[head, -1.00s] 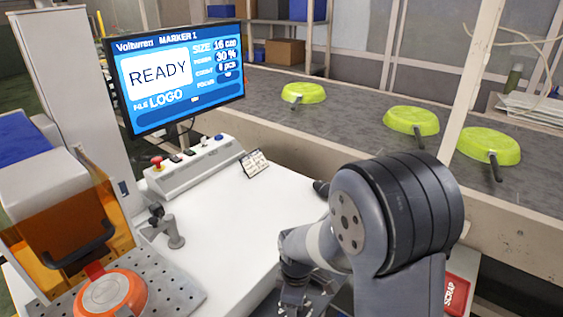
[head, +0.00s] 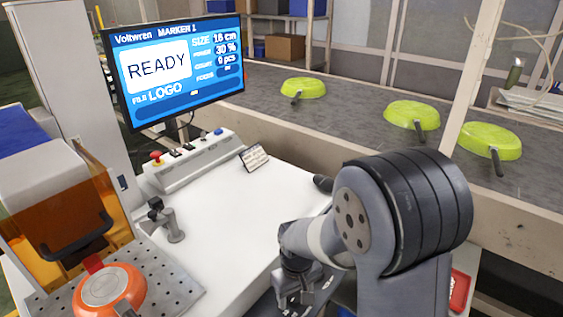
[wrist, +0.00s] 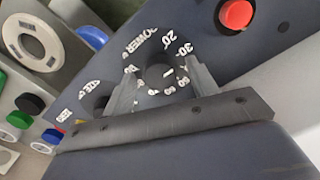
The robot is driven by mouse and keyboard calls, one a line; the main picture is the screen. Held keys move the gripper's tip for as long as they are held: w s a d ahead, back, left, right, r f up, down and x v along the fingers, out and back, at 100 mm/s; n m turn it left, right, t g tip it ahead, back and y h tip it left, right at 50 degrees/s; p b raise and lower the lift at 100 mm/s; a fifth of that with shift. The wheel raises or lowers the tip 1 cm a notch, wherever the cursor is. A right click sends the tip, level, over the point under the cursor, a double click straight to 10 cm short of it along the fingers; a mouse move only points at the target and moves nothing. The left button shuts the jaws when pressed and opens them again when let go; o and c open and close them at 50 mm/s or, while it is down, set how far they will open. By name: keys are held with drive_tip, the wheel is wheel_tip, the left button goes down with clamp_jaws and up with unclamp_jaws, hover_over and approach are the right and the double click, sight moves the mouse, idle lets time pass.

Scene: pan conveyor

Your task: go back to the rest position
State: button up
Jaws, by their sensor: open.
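My gripper (wrist: 163,90) is open, its two grey fingers standing apart over a dark panel with a dial (wrist: 162,70) marked POWER between them in the wrist view. Nothing is held. Whether the fingers touch the dial I cannot tell. In the head view my gripper (head: 294,294) is low in the middle, folded under my arm and partly cut by the bottom edge.
A screen (head: 180,72) reads READY. An orange pan (head: 108,288) lies on the perforated plate of the marker. Several green pans, one here (head: 303,87), lie on the conveyor (head: 350,112). A red bin (head: 459,290) is at right. The white tabletop (head: 235,215) is mostly clear.

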drive_tip(key=m+b, duration=0.1)
drive_tip(key=m, duration=0.9)
drive_tip(key=shift+b, duration=0.4)
drive_tip(key=shift+d+r, duration=0.1)
drive_tip(key=shift+r, duration=0.05)
